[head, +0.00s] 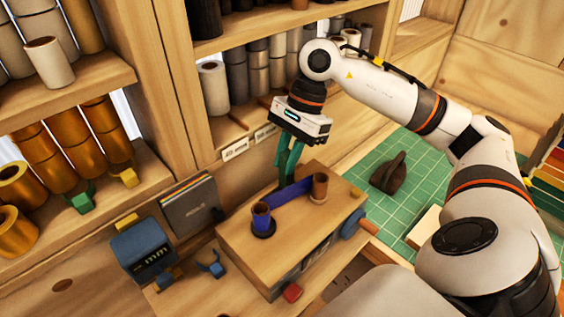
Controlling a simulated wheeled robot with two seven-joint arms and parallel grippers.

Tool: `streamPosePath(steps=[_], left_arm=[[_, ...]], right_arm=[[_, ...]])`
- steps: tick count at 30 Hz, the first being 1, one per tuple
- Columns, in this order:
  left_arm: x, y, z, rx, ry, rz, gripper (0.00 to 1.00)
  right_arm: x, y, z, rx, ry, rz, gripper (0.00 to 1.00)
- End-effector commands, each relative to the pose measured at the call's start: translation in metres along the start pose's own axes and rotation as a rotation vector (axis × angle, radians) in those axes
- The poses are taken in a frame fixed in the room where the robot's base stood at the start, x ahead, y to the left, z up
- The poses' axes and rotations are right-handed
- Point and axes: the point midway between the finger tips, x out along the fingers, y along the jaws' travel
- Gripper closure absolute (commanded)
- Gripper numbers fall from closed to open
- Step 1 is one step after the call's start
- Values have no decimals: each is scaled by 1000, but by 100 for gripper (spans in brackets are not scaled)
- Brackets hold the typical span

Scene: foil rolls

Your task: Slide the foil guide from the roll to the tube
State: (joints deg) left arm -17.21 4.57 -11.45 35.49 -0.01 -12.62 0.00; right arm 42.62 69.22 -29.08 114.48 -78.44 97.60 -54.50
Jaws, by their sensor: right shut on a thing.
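A blue foil roll (262,218) stands upright on a dark round base at the left of the wooden box top. A brown tube (320,188) stands upright at its right. A blue strip (290,193) spans from the roll towards the tube. My right gripper (284,182) comes down from above and behind the strip, between roll and tube. Its teal fingers are shut on the foil guide, which is mostly hidden at the fingertips and hard to tell from the strip. My left gripper is out of view.
The wooden box (300,230) has a blue knob (352,222) on its right side. A blue-grey device (145,252) stands left, beside a sleeve of coloured cards (190,207). A dark brown object (389,174) lies on the green mat (415,165). Shelves of rolls rise behind.

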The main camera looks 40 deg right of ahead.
Motion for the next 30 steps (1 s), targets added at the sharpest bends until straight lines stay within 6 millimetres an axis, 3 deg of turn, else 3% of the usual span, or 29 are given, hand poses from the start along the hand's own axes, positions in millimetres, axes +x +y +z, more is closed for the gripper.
streamPosePath(steps=[3, 4, 8, 20, 30], left_arm=[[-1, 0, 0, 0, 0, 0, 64], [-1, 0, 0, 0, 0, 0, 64], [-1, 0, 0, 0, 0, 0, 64], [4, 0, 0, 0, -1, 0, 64], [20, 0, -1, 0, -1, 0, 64]], right_arm=[[-3, 1, 1, 3, -5, 6, 100], [-3, 1, 1, 3, -6, 6, 77], [-3, 1, 1, 3, -5, 6, 59], [-10, 2, 1, 3, -3, 8, 59], [-81, 1, 2, 1, -1, 12, 59]])
